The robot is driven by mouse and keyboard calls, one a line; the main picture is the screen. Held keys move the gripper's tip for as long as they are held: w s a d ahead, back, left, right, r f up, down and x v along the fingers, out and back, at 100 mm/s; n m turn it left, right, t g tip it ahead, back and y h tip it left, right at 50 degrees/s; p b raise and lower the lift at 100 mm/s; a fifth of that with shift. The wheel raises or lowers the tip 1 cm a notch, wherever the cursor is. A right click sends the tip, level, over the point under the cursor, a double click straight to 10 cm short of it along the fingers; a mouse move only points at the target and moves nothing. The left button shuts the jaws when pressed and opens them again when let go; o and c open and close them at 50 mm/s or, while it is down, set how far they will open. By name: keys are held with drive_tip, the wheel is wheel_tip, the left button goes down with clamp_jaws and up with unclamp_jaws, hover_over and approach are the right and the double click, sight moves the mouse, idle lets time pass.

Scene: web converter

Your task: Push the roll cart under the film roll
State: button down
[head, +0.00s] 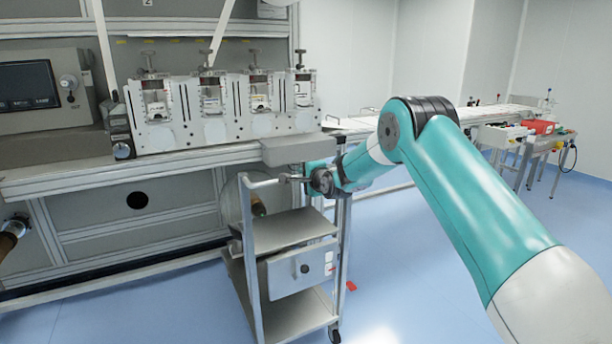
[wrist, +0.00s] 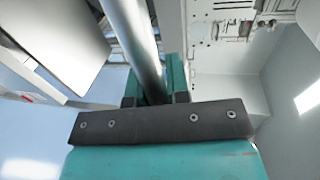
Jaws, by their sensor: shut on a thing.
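The roll cart (head: 296,233), a grey metal trolley with shelves, a drawer box and an upright frame, stands upright on the floor in front of the machine. My gripper (head: 293,179) is shut on the cart's handle bar (head: 262,183) at the top. In the wrist view the round metal bar (wrist: 133,42) passes between my gripper's fingers (wrist: 156,97). A pale disc with a brown core (head: 258,206), which looks like the film roll, shows on the machine's lower front behind the cart frame. The cart partly hides it, so I cannot tell how the two line up.
The machine bench (head: 190,162) carries several print units above the cart. A brown-ended shaft (head: 10,236) sticks out at the far left. A side table (head: 532,142) with a red tray stands at the back right. Blue floor (head: 420,265) is open right of the cart.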

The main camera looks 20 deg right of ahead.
drive_tip(key=shift+w+a+r, duration=0.1)
drive_tip(key=c, duration=1.1)
unclamp_jaws()
drive_tip(key=shift+a, duration=0.15)
drive_tip(key=shift+d, duration=0.2)
drive_tip(key=b+v, duration=0.2)
drive_tip(key=v, duration=1.5)
drive_tip(key=shift+a, duration=0.15)
